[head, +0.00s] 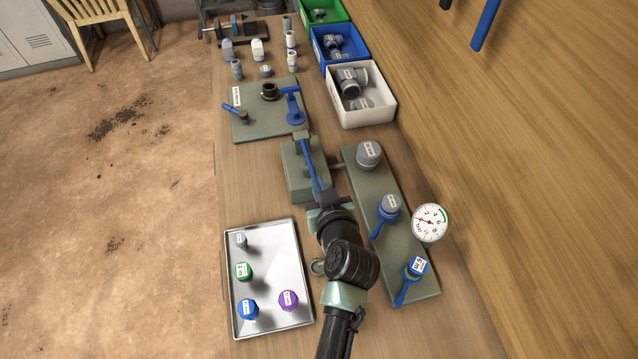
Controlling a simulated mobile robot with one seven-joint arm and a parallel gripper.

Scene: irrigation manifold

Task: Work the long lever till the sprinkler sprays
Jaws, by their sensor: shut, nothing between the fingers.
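The long blue lever (308,160) stands on a grey-green box (296,183) in the middle of the bench. Its near end runs toward my gripper (322,198). My gripper is shut and empty, at or just beside that end; I cannot tell whether it touches the lever. My wrist hides part of that area. I cannot tell which fitting is the sprinkler, and no spray shows.
Right of the lever, a grey-green manifold plate (395,245) carries capped fittings, blue handles and a round gauge (429,222). A metal tray (270,322) with coloured caps lies front left. Behind are a valve plate (262,131), loose fittings and a white bin (372,119).

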